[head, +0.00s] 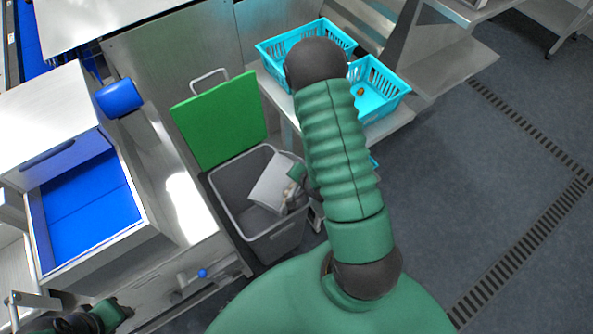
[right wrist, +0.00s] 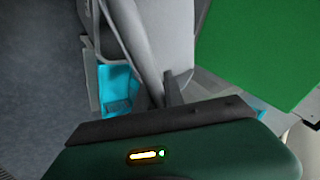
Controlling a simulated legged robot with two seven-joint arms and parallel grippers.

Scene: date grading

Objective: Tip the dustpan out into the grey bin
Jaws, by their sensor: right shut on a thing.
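The grey bin (head: 222,187) stands open in the head view. The pale grey dustpan (head: 268,187) is tilted in its mouth, partly below the rim. My right gripper (head: 297,175) is shut on the dustpan's handle, partly hidden behind my arm. The right wrist view shows the right gripper's dark fingers (right wrist: 160,92) around the handle, and the pale dustpan (right wrist: 172,40) beyond. Whether anything lies in the pan or on the bin floor is unclear. My left gripper (head: 78,322) is cut off at the bottom left, its fingers unclear.
A green lid (head: 222,118) stands raised behind the bin. Turquoise baskets (head: 385,92) sit on a metal shelf behind my right arm, one with a small brown item. A metal bench with a blue-lined tray (head: 90,205) is at left. Open floor (head: 500,180) lies at right.

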